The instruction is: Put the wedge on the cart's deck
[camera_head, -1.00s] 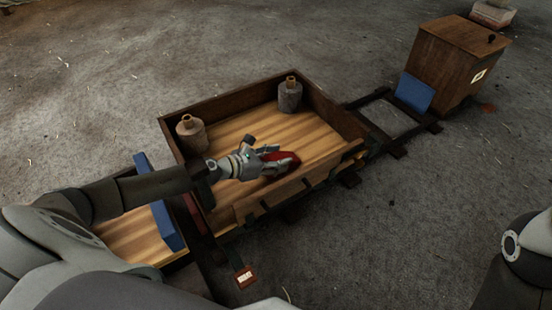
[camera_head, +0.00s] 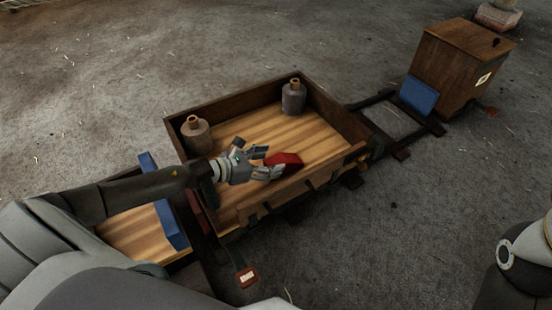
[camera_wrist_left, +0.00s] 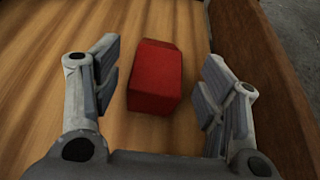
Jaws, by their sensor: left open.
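The red wedge (camera_head: 287,161) lies on the wooden deck of the cart (camera_head: 240,141), near its front wall. It also shows in the left wrist view (camera_wrist_left: 154,77), resting on the planks. My left gripper (camera_head: 268,161) is open just to the left of the wedge. In the left wrist view its two fingers (camera_wrist_left: 160,98) are spread, with the wedge between and ahead of them, nearer the left finger and apart from both. Of my right arm only a link shows at the right edge; its gripper is out of view.
Two grey-brown jugs stand on the deck, one at the back left (camera_head: 196,135) and one at the back right (camera_head: 293,98). Low wooden walls edge the deck. A wooden box (camera_head: 452,68) and a blue panel (camera_head: 418,95) stand along the rails at right. Another blue panel (camera_head: 165,205) is at left.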

